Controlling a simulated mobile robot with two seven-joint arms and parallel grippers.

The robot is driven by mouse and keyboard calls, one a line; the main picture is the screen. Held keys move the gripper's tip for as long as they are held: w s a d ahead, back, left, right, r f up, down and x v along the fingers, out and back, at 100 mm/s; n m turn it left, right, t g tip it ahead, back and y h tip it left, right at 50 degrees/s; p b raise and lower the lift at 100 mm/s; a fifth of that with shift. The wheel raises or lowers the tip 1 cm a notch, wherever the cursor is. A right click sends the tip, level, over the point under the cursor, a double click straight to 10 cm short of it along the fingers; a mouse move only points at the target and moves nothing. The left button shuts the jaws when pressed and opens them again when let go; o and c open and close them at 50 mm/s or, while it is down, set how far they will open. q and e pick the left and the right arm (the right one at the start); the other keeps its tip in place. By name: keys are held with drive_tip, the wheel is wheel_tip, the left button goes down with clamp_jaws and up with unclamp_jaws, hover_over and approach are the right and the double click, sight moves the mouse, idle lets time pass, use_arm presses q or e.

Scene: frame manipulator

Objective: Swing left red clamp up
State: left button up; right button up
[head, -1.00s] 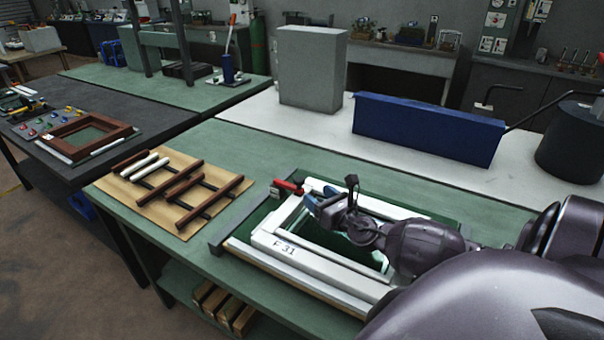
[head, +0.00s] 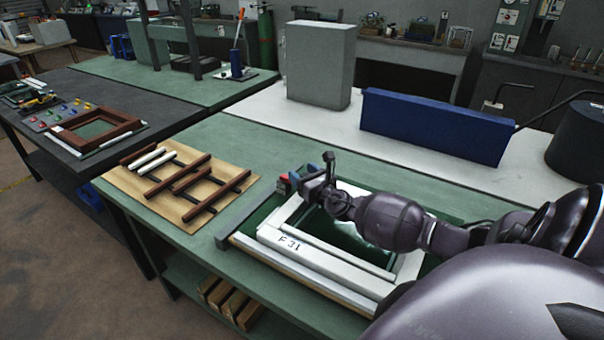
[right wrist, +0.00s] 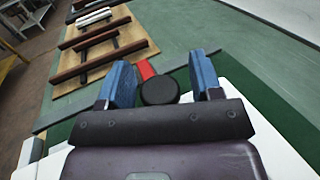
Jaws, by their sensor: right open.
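The red clamp (right wrist: 146,70) shows in the right wrist view as a red handle between the fingers, partly hidden by a round black part. In the head view only a bit of the red clamp (head: 283,184) shows, at the far left corner of the white frame (head: 330,268) marked F 31. My right gripper (right wrist: 158,80) is open, its two blue fingers on either side of the clamp with gaps beside it. In the head view my right gripper (head: 296,180) hides most of the clamp. My left gripper is not in view.
A board (head: 160,205) with several dark and white bars lies left of the frame. A dark bar (head: 248,218) borders the frame's left side. A blue box (head: 435,125) and a grey box (head: 320,65) stand behind on a white bench.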

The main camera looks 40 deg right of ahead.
drive_tip(key=shift+w, duration=0.35)
clamp_jaws()
drive_tip(key=shift+d, duration=0.1)
